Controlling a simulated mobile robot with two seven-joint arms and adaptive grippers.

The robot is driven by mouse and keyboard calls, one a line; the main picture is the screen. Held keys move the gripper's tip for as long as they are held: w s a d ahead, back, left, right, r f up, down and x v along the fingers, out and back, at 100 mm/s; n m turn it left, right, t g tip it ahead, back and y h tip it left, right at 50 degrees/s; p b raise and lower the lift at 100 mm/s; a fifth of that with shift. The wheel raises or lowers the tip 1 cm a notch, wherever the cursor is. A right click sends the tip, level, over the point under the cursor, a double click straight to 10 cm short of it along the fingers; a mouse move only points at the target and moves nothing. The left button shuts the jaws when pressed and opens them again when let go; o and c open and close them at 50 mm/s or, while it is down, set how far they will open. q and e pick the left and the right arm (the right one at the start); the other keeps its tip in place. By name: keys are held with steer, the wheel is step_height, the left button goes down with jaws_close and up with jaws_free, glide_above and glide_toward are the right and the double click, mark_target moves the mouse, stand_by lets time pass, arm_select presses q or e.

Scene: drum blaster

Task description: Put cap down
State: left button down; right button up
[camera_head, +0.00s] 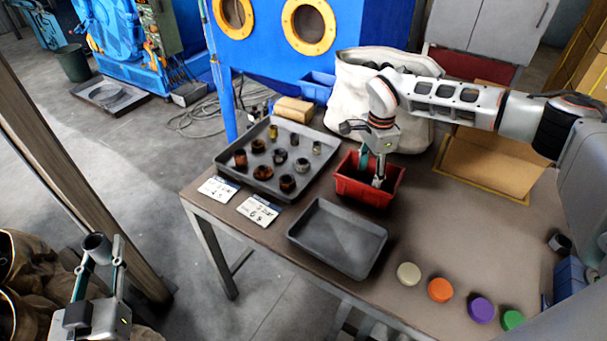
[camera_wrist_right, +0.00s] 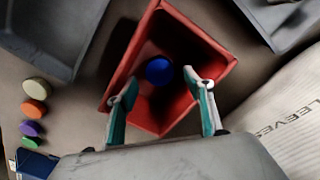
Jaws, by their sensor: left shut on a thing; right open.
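A blue cap (camera_wrist_right: 159,71) shows inside the red bin (camera_wrist_right: 198,38) in the right wrist view, between and just beyond my open right fingertips (camera_wrist_right: 160,86). I cannot tell whether it rests on the bin floor. In the head view my right gripper (camera_head: 372,173) points down into the red bin (camera_head: 366,197), which hides the blue cap. Cream (camera_head: 409,273), orange (camera_head: 440,290), purple (camera_head: 481,309) and green (camera_head: 513,320) caps lie in a row on the table. My left gripper (camera_head: 98,247) is shut on a grey cylindrical part (camera_head: 96,246), off the table at lower left.
An empty grey tray (camera_head: 338,238) lies in front of the bin. Another tray (camera_head: 231,168) holds several metal parts. Two label cards (camera_head: 259,210) lie at the table's left edge.

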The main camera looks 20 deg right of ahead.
step_height(320, 180, up, 9)
steer(key=shift+f, duration=0.15)
stand_by(0.6)
